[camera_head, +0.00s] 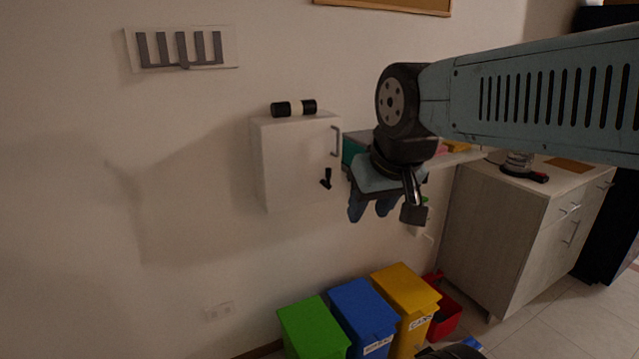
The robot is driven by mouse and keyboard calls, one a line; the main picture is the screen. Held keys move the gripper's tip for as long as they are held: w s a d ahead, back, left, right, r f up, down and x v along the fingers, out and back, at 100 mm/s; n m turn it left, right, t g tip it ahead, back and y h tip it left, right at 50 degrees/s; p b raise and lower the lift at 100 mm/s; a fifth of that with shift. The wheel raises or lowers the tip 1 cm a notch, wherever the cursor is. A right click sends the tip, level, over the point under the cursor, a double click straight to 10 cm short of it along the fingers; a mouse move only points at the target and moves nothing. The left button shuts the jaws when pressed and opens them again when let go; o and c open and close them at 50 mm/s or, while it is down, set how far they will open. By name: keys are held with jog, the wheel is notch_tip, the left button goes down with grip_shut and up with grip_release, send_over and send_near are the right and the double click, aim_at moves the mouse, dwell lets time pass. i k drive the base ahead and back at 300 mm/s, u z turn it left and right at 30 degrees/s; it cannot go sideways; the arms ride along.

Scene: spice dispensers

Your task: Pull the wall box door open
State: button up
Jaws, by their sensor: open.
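The wall box (262,165) is a white cabinet fixed to the wall, left of the picture's centre. Its door (305,160) faces me and looks shut. A grey bar handle (336,141) sits at the door's upper right edge, and a small black latch or key-like piece (326,179) shows lower down on the door. My gripper (372,212) is to the right of the box and a little below the handle. Its two bluish fingers point down, apart and empty. They do not appear to touch the door or the handle.
A black and white cylinder (293,108) lies on top of the box. Green (313,328), blue (362,312) and yellow (405,290) bins stand on the floor below. A shelf (458,158) with items and a wooden cabinet (500,235) are at right.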

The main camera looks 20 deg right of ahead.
aim_at(294, 154)
jog(key=u, duration=0.05)
jog(key=k, duration=0.3)
jog(key=z, duration=0.3)
jog(key=i, duration=0.5)
jog(key=u, duration=0.05)
jog(key=k, duration=1.3)
jog(key=z, duration=0.35)
jog(key=i, duration=1.75)
jog(key=u, duration=0.5)
